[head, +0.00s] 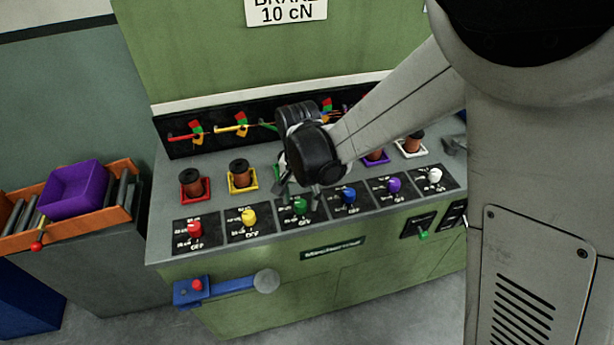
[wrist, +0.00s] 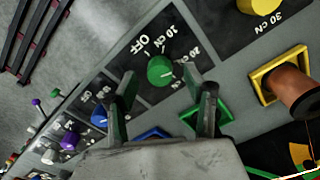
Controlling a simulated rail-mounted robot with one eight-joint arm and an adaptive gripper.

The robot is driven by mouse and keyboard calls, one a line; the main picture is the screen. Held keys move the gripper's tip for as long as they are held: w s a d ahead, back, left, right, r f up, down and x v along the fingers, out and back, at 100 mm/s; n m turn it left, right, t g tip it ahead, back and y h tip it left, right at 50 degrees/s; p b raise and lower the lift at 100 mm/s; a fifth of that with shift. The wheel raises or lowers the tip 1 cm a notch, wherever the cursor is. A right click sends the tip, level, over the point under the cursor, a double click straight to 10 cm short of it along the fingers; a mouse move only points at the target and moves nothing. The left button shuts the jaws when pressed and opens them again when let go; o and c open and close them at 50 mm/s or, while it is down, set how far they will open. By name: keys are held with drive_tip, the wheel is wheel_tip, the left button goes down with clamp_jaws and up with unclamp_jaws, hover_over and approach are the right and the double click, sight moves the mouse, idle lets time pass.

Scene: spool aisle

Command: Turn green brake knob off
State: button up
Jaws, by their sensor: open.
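The green brake knob (head: 300,205) stands on the sloped front panel, third from the left in a row of coloured knobs. In the wrist view the green knob (wrist: 160,70) sits just beyond my open fingertips, roughly between them. A light mark on it seems to point right, away from the OFF label (wrist: 139,44). My gripper (head: 299,200) is over the panel, its fingers spread to either side of the knob. In the wrist view my gripper (wrist: 167,88) is empty. I cannot tell whether a finger touches the knob.
A yellow knob (head: 248,216) and a blue knob (head: 348,195) flank it. Behind are spools in coloured trays, such as the yellow tray (head: 242,184), and small coloured levers. A blue bracket (head: 193,291) juts from the cabinet front. A purple bin (head: 76,188) stands left.

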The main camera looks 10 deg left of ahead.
drive_tip(key=shift+f, duration=1)
drive_tip(key=c, duration=1.1)
drive_tip(key=n+b, duration=0.3)
drive_tip(key=n, duration=0.1)
drive_tip(key=shift+f+n, duration=0.1)
drive_tip(key=shift+n, duration=0.2)
drive_tip(key=n+b, duration=0.3)
drive_tip(key=n, duration=0.3)
drive_tip(key=shift+b, duration=0.3)
drive_tip(key=n+b, duration=0.1)
drive_tip(key=n, duration=0.4)
drive_tip(key=shift+n+b, duration=0.4)
drive_tip(key=n+b, duration=0.1)
drive_tip(key=n, duration=0.4)
drive_tip(key=shift+n, duration=0.3)
